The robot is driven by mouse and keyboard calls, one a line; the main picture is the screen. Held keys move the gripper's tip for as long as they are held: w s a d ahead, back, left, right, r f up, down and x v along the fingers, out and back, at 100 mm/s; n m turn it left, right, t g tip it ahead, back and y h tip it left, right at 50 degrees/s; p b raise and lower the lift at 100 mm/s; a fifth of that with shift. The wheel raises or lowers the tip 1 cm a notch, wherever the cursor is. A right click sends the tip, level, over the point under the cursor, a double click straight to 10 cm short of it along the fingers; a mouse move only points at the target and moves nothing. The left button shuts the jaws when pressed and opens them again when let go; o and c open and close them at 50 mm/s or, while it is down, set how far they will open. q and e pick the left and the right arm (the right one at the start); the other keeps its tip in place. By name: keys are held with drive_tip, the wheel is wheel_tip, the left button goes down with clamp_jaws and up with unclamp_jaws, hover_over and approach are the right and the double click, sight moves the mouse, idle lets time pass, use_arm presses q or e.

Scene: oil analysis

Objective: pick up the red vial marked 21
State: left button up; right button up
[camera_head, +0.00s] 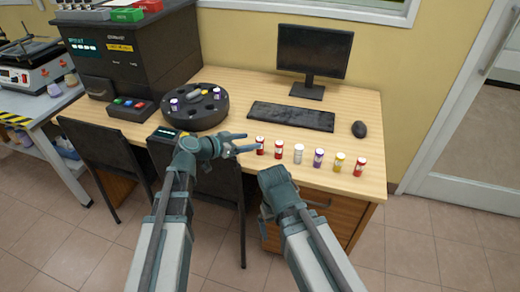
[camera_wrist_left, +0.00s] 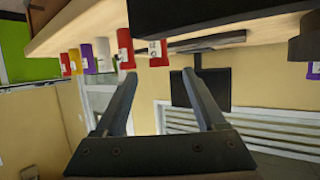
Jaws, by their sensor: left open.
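Three red vials stand in a row at the desk's front edge. One (camera_head: 259,146) is at the left end, one (camera_head: 278,149) beside it, one (camera_head: 360,167) at the right end. Their numbers are too small to read, so I cannot tell which is 21. My left gripper (camera_head: 247,144) is open and empty, its fingertips close to the left-end vial. In the left wrist view, that vial (camera_wrist_left: 156,53) appears between and beyond the open fingers (camera_wrist_left: 158,76), apart from them. My right gripper (camera_head: 276,183) is low before the desk; its fingers cannot be made out.
White (camera_head: 298,153), purple (camera_head: 318,158) and yellow (camera_head: 339,162) vials stand between the red ones. A black round carousel (camera_head: 208,115), keyboard (camera_head: 291,117), mouse (camera_head: 359,129) and monitor (camera_head: 313,52) are behind. Black chairs (camera_head: 113,160) stand in front at left.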

sight(257, 141)
use_arm(q)
drive_tip(key=b+x, duration=0.1)
drive_tip(key=x, duration=0.3)
drive_tip(key=shift+s+f+b, duration=0.1)
drive_tip(key=shift+f+b, duration=0.1)
drive_tip(key=shift+b, duration=0.1)
drive_tip(key=shift+w+d, duration=0.25)
clamp_jaws()
